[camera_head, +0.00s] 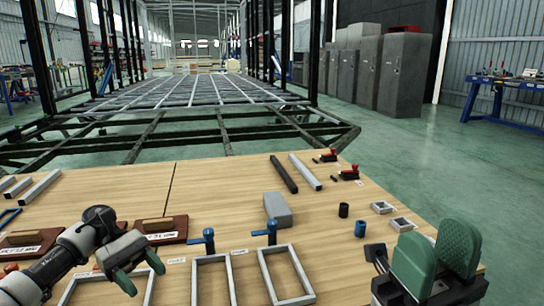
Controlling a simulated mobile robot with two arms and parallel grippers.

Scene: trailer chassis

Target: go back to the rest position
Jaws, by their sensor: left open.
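My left gripper (140,272) is at the lower left, over the workbench (120,195). Its two green fingers stand apart, with nothing seen between them. My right gripper (437,262) is at the lower right, by the bench's right edge. Its two large green pads stand side by side and partly overlap in view, so I cannot tell how far apart they are. No held object shows in it.
Rectangular metal frames (196,285), blue-handled clamps (209,238), a grey block (278,209), bars (305,172) and small square pieces (382,207) lie on the bench.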

